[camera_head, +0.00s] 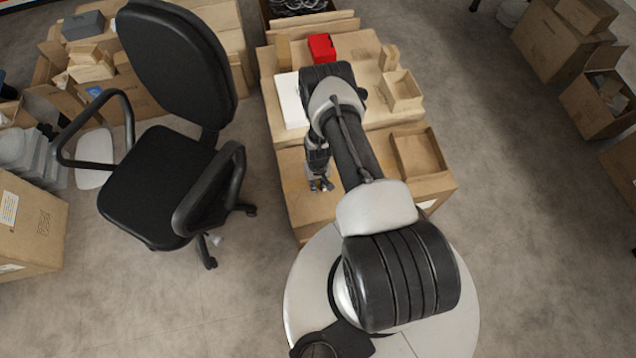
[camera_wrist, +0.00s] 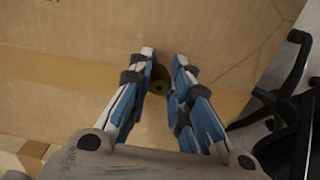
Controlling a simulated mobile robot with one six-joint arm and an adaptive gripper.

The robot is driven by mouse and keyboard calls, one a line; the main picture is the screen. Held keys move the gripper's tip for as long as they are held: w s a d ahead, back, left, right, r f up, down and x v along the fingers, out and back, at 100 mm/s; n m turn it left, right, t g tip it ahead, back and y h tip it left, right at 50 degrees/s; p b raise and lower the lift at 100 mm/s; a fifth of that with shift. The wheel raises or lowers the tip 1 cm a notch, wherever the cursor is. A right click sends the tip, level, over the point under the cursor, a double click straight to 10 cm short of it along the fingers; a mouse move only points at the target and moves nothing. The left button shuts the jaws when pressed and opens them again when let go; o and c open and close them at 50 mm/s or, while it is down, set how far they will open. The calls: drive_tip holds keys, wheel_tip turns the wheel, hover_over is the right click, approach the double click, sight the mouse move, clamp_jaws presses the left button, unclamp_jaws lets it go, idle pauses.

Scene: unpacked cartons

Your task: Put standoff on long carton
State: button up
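My gripper (camera_head: 321,186) hangs low over the near closed carton (camera_head: 310,211) in the head view. In the wrist view, the two blue-and-white fingers of my gripper (camera_wrist: 164,58) point at a brown carton surface (camera_wrist: 80,38) with a lighter tape band. A small dark brown standoff (camera_wrist: 158,86) with a round hole in its end sits between the fingertips. I cannot tell whether both fingers touch it, or whether it rests on the carton. The standoff cannot be made out in the head view. Which carton is the long one is not clear.
A black office chair (camera_head: 165,170) stands close left; part of it shows in the wrist view (camera_wrist: 290,110). A red box (camera_head: 322,47), a white box (camera_head: 291,100) and open small cartons (camera_head: 401,90) stand on the cartons behind. An open tray-like box (camera_head: 419,152) lies right of my arm.

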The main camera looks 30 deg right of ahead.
drive_tip(key=o, duration=0.3)
drive_tip(key=shift+r, duration=0.1)
wheel_tip(320, 180, up, 12)
drive_tip(key=p, duration=0.5)
wheel_tip(320, 180, up, 18)
drive_tip(key=f+t, duration=0.1)
hover_over(318, 183)
drive_tip(key=w+a, duration=0.1)
drive_tip(key=w, duration=0.6)
wheel_tip(318, 183, up, 12)
drive_tip(key=a+f+n, duration=0.1)
drive_tip(key=a, duration=0.1)
drive_tip(key=s+a+r+t, duration=0.1)
drive_tip(key=s+a+r, duration=0.15)
drive_tip(key=r, duration=0.65)
drive_tip(key=s+a+r+t, duration=0.15)
drive_tip(key=s+r, duration=0.25)
drive_tip(key=r, duration=0.5)
drive_tip(key=s+a+r, duration=0.1)
drive_tip(key=s+r, duration=0.2)
drive_tip(key=s, duration=0.3)
drive_tip(key=s+a+r+n, duration=0.1)
drive_tip(key=s+a+r, duration=0.1)
drive_tip(key=s+r, duration=0.2)
drive_tip(key=s+a+r+n+t, duration=0.1)
drive_tip(key=s+r, duration=0.3)
drive_tip(key=s, duration=0.6)
drive_tip(key=shift+a, duration=0.6)
